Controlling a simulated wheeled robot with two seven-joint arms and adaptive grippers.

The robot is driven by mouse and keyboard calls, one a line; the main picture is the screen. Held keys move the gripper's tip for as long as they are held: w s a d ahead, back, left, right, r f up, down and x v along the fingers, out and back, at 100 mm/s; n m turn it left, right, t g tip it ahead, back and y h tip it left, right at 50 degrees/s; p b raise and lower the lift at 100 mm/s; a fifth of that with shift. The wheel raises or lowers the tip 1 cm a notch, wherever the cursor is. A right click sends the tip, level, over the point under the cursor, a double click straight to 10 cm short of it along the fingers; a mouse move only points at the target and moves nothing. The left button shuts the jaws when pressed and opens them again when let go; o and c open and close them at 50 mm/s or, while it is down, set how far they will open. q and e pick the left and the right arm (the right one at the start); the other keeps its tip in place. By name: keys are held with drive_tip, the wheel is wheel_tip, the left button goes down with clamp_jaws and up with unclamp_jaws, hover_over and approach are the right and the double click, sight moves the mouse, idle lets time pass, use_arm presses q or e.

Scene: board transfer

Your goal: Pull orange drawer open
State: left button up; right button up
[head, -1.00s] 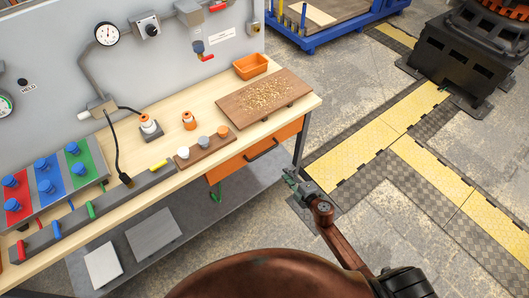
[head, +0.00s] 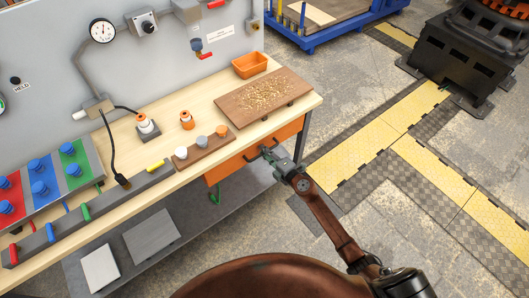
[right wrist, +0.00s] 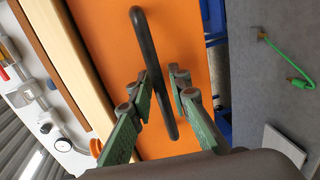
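The orange drawer (head: 224,171) sits under the right part of the workbench top, its front close below the bench edge, and looks shut. Its dark bar handle (right wrist: 141,32) runs across the orange front (right wrist: 107,35) in the right wrist view. My right gripper (head: 268,152) is at the handle in the head view and hides part of it. In the right wrist view, its green-padded fingers (right wrist: 163,76) are spread on either side of the handle. The gap around the bar shows the gripper is open; any contact is unclear. My left gripper is not in view.
A brown board with crumbs (head: 238,103) lies on the bench (head: 208,100) above the drawer. An orange bin (head: 249,66) stands behind it.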

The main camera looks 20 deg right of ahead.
drive_tip(key=shift+c, duration=0.5)
clamp_jaws()
